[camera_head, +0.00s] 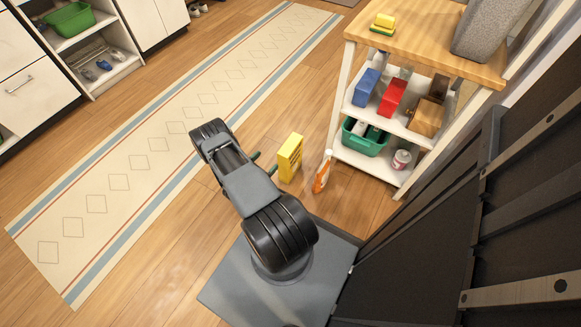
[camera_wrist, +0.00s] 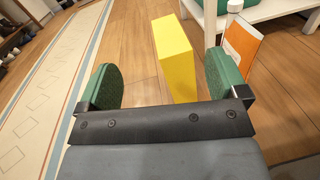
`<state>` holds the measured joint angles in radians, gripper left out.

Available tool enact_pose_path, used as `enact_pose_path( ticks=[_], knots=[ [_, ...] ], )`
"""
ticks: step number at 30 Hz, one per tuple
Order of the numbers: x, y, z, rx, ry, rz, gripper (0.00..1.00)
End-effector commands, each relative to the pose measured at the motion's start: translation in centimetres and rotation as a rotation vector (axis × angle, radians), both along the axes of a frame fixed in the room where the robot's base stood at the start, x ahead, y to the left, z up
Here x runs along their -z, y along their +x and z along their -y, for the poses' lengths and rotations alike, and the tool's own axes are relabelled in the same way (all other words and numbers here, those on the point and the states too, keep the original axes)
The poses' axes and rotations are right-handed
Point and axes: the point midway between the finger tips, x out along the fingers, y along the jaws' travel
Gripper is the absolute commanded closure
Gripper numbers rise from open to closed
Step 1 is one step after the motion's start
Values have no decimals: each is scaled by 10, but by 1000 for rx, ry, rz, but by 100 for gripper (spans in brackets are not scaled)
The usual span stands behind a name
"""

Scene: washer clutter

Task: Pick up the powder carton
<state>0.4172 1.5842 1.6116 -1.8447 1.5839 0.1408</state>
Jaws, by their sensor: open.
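The powder carton looks to be the yellow box (camera_head: 290,158) standing upright on the wooden floor in the head view. In the wrist view the yellow carton (camera_wrist: 176,55) stands ahead of the fingers, a little right of centre. My gripper (camera_head: 265,163) is open, with green pads, just left of the carton in the head view. In the wrist view the pads of my gripper (camera_wrist: 162,83) are wide apart, with the carton showing in the gap between them. I see no contact with the carton. Its lower part is hidden behind the gripper in the wrist view.
An orange bottle (camera_head: 322,173) stands on the floor close to the carton's right. A shelf unit (camera_head: 370,159) behind holds a green basket (camera_head: 365,138), a can, and blue and red boxes. A patterned rug (camera_head: 150,145) lies left, with clear floor between. A dark panel is at right.

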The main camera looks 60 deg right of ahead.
Motion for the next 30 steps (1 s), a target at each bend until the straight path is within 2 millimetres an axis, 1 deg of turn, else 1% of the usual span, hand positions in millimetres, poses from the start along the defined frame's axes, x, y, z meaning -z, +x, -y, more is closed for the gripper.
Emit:
enact_pose_path(
  ticks=[1, 3, 6, 9, 11, 12, 18, 21, 24, 30],
  knots=[
    [30, -9, -2, -28, 1, -27, 8],
    [52, -16, -4, -68, 0, -51, 8],
    [74, -24, -7, -105, 3, -73, 8],
    [85, -28, -3, -125, 4, -83, 8],
    [88, -29, 4, -130, 4, -85, 8],
    [89, -30, 11, -130, 4, -85, 8],
    [89, -30, 47, -132, 4, -86, 8],
    [89, -30, 61, -133, 5, -86, 8],
    [88, -29, 70, -134, 4, -87, 8],
    [87, -29, 80, -135, 5, -87, 8]
  ],
)
